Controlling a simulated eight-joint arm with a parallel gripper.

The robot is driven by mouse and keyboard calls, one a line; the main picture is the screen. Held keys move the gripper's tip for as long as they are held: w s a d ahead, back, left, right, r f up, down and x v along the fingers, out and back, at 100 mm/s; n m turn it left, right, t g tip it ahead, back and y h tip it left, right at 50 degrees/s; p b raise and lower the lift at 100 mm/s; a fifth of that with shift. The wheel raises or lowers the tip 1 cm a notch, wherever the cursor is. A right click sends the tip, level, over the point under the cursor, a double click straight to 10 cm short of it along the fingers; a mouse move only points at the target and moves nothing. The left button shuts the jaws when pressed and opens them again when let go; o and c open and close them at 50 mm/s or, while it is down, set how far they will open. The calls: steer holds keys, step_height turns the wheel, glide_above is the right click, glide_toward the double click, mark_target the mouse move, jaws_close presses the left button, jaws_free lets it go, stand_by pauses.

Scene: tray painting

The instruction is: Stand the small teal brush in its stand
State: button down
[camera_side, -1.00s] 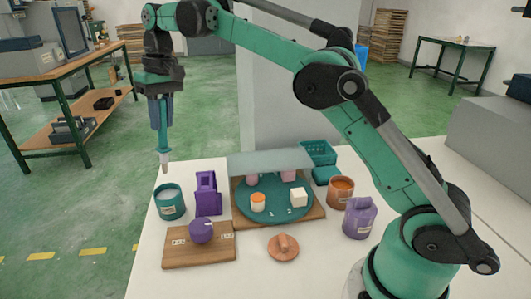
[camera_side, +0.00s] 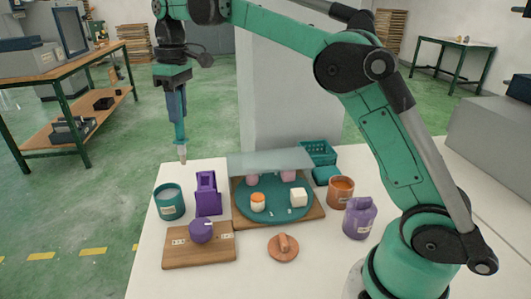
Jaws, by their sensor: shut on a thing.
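My gripper (camera_side: 177,112) is shut on the small teal brush (camera_side: 180,135). The brush hangs nearly upright, with its pale tip down, at the far left of the white table. A purple block-shaped holder (camera_side: 207,197), which looks like the brush stand, stands on the table to the right of and below the brush in the picture. The brush tip is apart from this holder. The fingers are small here, and their exact hold on the handle is hard to make out.
A teal pot (camera_side: 168,206) stands left of the holder. A wooden board (camera_side: 185,254) with a purple knob (camera_side: 201,231) lies in front. A round teal tray (camera_side: 272,212) under a clear screen (camera_side: 270,160) is to the right. An orange pot (camera_side: 340,194) and purple jar (camera_side: 359,221) stand further right.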

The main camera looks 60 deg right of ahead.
step_height(320, 180, down, 9)
steer(key=s+d+n, duration=0.2)
steer(key=n, duration=0.2)
steer(key=shift+s+f+h, duration=0.15)
steer(key=shift+f+h, duration=0.05)
steer(key=shift+h, duration=0.2)
stand_by(0.4)
steer(key=shift+f, duration=0.15)
stand_by(0.4)
steer(key=shift+c, duration=0.8)
jaws_free()
step_height(320, 180, up, 6)
stand_by(0.4)
